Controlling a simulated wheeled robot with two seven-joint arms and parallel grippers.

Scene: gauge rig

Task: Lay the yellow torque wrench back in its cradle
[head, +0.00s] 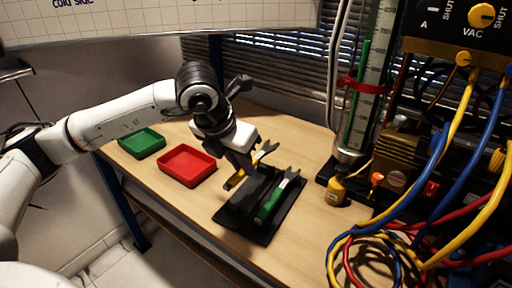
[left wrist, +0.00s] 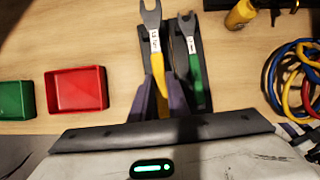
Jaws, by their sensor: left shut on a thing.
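The yellow torque wrench (head: 235,181) is held in my left gripper (head: 245,168), whose jaws are shut on its handle. In the left wrist view the wrench (left wrist: 158,72) lies between the two fingers, open-ended head pointing away from me, with a white label on its shaft. It looks raised above the left side of the black cradle (head: 236,215); the exact gap is hard to tell. A green wrench (head: 268,205) lies in the cradle's right side, roughly parallel to the yellow one. My fingers hide part of the yellow handle. My right gripper is not in view.
A red tray (head: 187,178) and a green tray (head: 141,155) stand left of the cradle. Bare wood lies between the cradle and bottle.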

